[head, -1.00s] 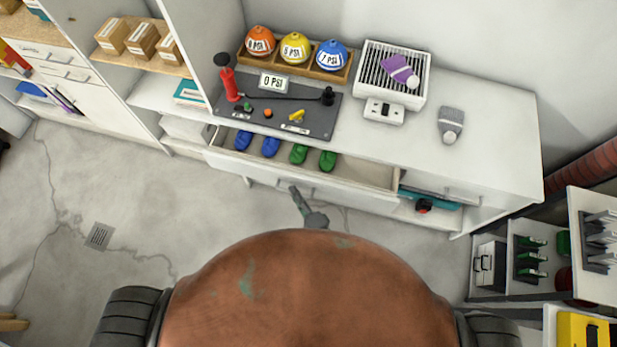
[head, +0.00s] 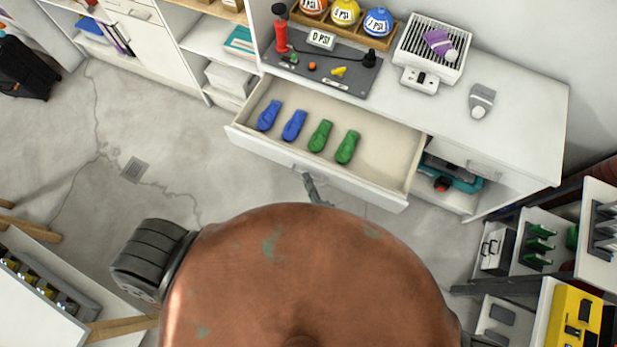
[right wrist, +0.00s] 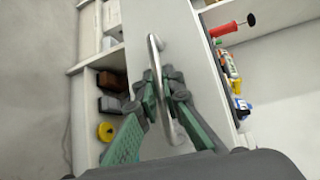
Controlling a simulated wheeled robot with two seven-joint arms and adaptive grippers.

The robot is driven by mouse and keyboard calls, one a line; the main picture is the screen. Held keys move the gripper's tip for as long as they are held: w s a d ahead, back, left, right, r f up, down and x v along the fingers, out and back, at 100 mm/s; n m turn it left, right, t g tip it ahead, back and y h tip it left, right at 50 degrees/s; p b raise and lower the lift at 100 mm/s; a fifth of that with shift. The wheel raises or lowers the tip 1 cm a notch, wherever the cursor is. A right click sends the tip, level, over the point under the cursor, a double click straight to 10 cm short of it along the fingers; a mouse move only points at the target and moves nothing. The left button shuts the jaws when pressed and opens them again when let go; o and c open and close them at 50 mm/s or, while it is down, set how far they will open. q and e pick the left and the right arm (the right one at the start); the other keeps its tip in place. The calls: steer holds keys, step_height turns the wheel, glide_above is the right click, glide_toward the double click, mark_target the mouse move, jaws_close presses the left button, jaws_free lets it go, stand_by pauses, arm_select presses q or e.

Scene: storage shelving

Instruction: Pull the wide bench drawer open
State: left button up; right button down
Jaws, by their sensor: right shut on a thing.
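The wide bench drawer (head: 240,137) is pulled out from under the white bench, with its inside in view. Two blue and two green shoe-like items lie in it. My right gripper (head: 308,178) is at the middle of the drawer front in the head view, mostly hidden behind my body. In the right wrist view my right gripper (right wrist: 164,92) is shut on the drawer's bar handle (right wrist: 155,60), with a green-grey finger on each side. The drawer front (right wrist: 180,35) fills the middle of that view. My left gripper is not in view.
The bench top (head: 530,105) holds a dark panel (head: 345,85), a vented white box (head: 432,48) and several coloured balls. A shelf unit (head: 540,225) stands at the right. A white table (head: 30,315) is at lower left. Grey floor lies open at left.

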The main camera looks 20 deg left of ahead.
steer(key=shift+s+a, duration=0.1)
steer(key=shift+a, duration=0.1)
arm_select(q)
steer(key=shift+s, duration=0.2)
arm_select(e)
steer(key=c, duration=2.1)
jaws_free()
steer(key=shift+d, duration=0.2)
steer(key=shift+s+d, duration=0.1)
steer(key=shift+d, duration=0.1)
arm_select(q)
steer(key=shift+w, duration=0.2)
arm_select(e)
steer(key=v, duration=0.7)
